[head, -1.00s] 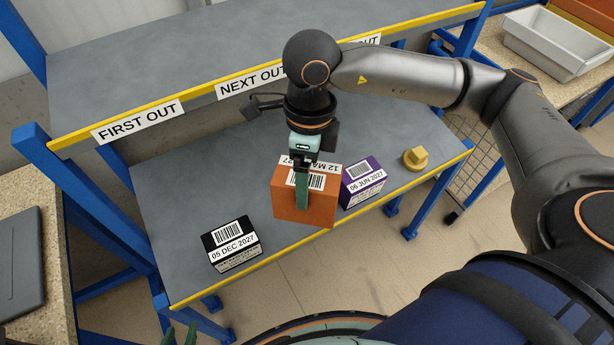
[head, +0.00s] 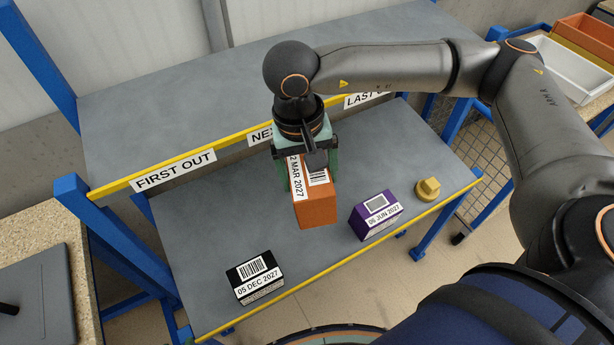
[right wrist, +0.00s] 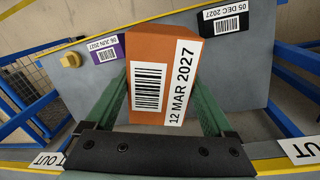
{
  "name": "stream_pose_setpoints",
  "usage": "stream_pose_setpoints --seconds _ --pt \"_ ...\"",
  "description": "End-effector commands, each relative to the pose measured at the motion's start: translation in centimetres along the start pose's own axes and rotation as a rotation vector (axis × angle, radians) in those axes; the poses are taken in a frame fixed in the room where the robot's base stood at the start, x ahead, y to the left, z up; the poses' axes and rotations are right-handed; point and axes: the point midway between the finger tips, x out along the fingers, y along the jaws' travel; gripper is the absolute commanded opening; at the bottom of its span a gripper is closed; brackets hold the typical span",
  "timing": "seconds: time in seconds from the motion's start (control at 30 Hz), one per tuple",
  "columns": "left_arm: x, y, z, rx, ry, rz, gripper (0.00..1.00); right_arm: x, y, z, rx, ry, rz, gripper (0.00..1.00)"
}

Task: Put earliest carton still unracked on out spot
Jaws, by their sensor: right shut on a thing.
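My right gripper (head: 309,178) is shut on an orange carton (head: 318,210) labelled 12 MAR 2027. It holds the carton above the lower shelf, in front of the upper shelf's yellow edge. In the right wrist view the orange carton (right wrist: 150,52) sits between the green fingers. A black carton (head: 255,277) labelled 05 DEC 2027 and a purple carton (head: 376,215) labelled 06 JUN 2027 stand on the lower shelf. The upper shelf (head: 200,100) carries a FIRST OUT label (head: 174,171) at left; the NEXT and LAST labels are partly hidden by my arm. My left gripper is not in view.
The visible upper shelf is bare. Blue posts (head: 85,215) frame the rack. A side table with a dark flat object (head: 38,290) is at left; trays (head: 570,70) stand at far right.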

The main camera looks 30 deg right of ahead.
Motion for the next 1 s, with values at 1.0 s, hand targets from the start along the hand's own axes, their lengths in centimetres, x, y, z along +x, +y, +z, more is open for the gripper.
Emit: stream_pose_setpoints --seconds 1.0 --pt "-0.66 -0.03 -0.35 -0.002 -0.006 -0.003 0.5 -1.05 0.44 -0.58 -0.343 0.036 -0.002 0.13"
